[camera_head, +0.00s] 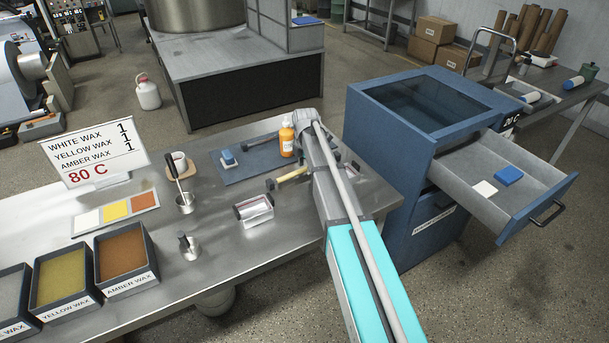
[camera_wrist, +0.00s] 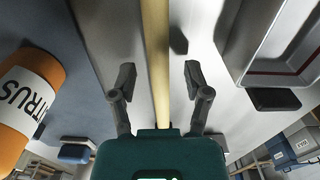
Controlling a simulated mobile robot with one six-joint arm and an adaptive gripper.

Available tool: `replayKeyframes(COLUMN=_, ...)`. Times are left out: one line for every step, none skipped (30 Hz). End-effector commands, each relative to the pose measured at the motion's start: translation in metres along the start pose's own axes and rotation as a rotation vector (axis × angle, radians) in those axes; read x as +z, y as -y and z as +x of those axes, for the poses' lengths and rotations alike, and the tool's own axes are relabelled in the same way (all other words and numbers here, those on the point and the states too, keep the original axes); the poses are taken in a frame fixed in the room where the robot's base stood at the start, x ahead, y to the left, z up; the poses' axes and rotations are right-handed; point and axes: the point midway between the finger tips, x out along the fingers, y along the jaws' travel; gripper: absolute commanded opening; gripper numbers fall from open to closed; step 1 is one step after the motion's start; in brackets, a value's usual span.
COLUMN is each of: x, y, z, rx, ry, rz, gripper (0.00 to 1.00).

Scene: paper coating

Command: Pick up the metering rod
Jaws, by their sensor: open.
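A long pale-yellow rod (camera_wrist: 155,50) runs upright through the middle of the wrist view, between my fingers. In the head view a pale-yellow rod (camera_head: 292,175) with dark ends lies on the steel table, close to my arm. I cannot tell for certain that it is the metering rod. My gripper (camera_wrist: 159,78) is open, with one finger on each side of the rod and gaps between. In the head view my own arm hides the gripper and part of the table.
An orange bottle (camera_wrist: 28,100) stands left of the gripper; it also shows in the head view (camera_head: 287,140). A metal tray (camera_wrist: 262,45) is at the right of the wrist view. A blue cabinet (camera_head: 385,160) with an open drawer (camera_head: 520,205) stands right of the table.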

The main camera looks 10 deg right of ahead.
Motion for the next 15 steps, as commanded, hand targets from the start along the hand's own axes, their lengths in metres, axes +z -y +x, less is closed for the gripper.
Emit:
replayKeyframes(x=0.0000, y=0.0000, z=0.0059, rx=0.000, ry=0.000, rz=0.000, gripper=0.62)
replayKeyframes(x=-0.0001, y=0.0000, z=0.0070, rx=0.000, ry=0.000, rz=0.000, gripper=0.62)
replayKeyframes(x=-0.0001, y=0.0000, z=0.0082, rx=0.001, ry=-0.001, rz=0.000, gripper=0.62)
replayKeyframes(x=0.0000, y=0.0000, z=0.0088, rx=0.001, ry=-0.001, rz=0.000, gripper=0.62)
replayKeyframes(x=0.0000, y=0.0000, z=0.0092, rx=0.001, ry=-0.001, rz=0.000, gripper=0.62)
replayKeyframes(x=0.0000, y=0.0000, z=0.0095, rx=0.001, ry=-0.001, rz=0.000, gripper=0.62)
replayKeyframes(x=0.0000, y=0.0001, z=0.0095, rx=0.001, ry=-0.001, rz=0.000, gripper=0.62)
replayKeyframes(x=0.0000, y=0.0001, z=0.0095, rx=0.001, ry=-0.001, rz=0.000, gripper=0.62)
replayKeyframes(x=0.0000, y=0.0001, z=0.0093, rx=0.001, ry=-0.001, rz=0.000, gripper=0.62)
replayKeyframes(x=0.0000, y=0.0001, z=0.0092, rx=0.001, ry=-0.001, rz=0.000, gripper=0.62)
replayKeyframes(x=0.0000, y=0.0001, z=0.0090, rx=0.001, ry=-0.001, rz=0.000, gripper=0.62)
replayKeyframes(x=0.0000, y=0.0001, z=0.0089, rx=0.001, ry=-0.001, rz=0.000, gripper=0.62)
replayKeyframes(x=0.0001, y=0.0001, z=0.0089, rx=0.001, ry=-0.001, rz=0.000, gripper=0.62)
replayKeyframes(x=0.0001, y=0.0001, z=0.0089, rx=0.001, ry=-0.001, rz=0.000, gripper=0.62)
replayKeyframes(x=0.0001, y=0.0001, z=0.0089, rx=0.001, ry=-0.001, rz=0.000, gripper=0.62)
